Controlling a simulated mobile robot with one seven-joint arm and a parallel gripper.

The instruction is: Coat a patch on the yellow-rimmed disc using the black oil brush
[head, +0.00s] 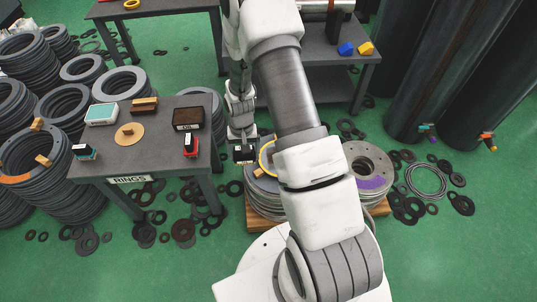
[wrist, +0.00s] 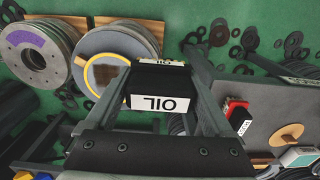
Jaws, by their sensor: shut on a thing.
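My gripper (head: 243,143) is shut on the black oil brush (wrist: 160,102). In the wrist view the brush's white OIL label faces the camera, upside down, between the fingers. The yellow-rimmed disc (wrist: 112,42) tops a stack of flanged discs on a wooden pallet, with a yellow ring showing on its face. In the head view the yellow-rimmed disc (head: 258,171) is largely hidden behind my arm. The brush (head: 243,155) appears just left of the disc there; I cannot tell whether they touch. Brush and gripper cover part of the disc in the wrist view.
A purple-marked disc stack (head: 370,165) stands right of my arm. Loose rings litter the green floor.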

